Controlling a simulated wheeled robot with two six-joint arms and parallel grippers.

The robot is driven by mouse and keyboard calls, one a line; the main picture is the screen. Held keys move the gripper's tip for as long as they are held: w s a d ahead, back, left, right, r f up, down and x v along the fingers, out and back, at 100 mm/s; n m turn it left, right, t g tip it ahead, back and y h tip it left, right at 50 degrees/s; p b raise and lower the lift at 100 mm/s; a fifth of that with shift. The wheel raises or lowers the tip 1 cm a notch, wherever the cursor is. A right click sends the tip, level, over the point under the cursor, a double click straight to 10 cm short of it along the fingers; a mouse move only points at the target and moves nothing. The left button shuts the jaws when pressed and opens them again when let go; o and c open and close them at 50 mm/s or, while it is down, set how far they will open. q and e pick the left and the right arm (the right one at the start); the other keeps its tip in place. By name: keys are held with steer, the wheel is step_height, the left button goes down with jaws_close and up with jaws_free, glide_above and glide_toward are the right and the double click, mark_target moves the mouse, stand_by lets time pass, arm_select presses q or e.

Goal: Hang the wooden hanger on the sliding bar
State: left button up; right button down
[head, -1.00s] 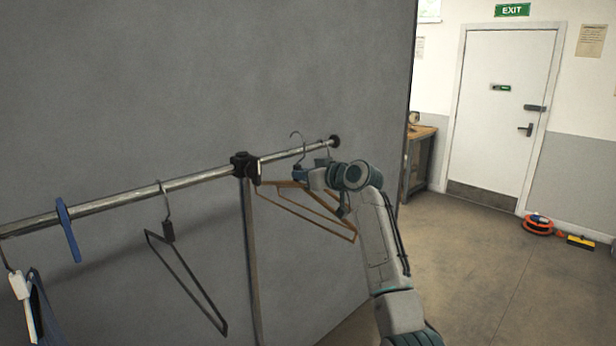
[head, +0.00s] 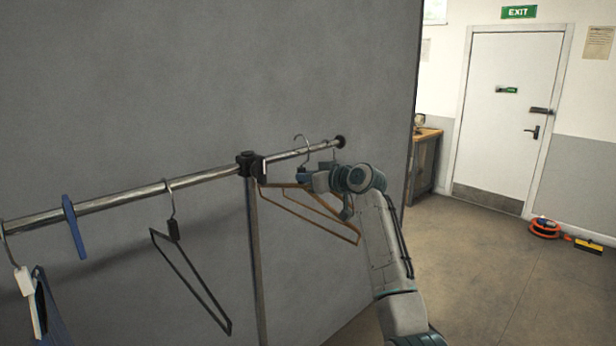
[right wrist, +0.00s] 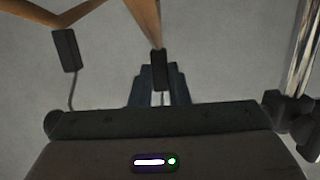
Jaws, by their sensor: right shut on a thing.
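My right gripper (head: 304,175) is shut on a wooden hanger just below its hook (head: 302,145), near the sliding bar (head: 287,155). In the right wrist view, the fingers close at the held hanger's dark collar (right wrist: 160,70). In the head view, the held hook arches above the bar's line. I cannot tell if it is around the bar or in front of it. A second hanger (right wrist: 66,48) shows beside the held one in the right wrist view. Wooden frames (head: 320,222) hang below my gripper and overlap. My left gripper is out of view.
A black clamp (head: 249,163) on an upright post (head: 256,260) joins the main rail (head: 120,197). A dark hanger (head: 190,280), a blue piece (head: 74,227) and a white-clipped hanger (head: 24,281) are on the rail. A grey wall (head: 150,90) stands behind.

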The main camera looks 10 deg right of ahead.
steer(key=shift+f+b, duration=0.85)
steer(key=shift+f, duration=0.65)
steer(key=shift+r, duration=0.1)
steer(key=c, duration=1.3)
jaws_free()
steer(key=shift+c, duration=0.2)
steer(key=shift+o, duration=0.2)
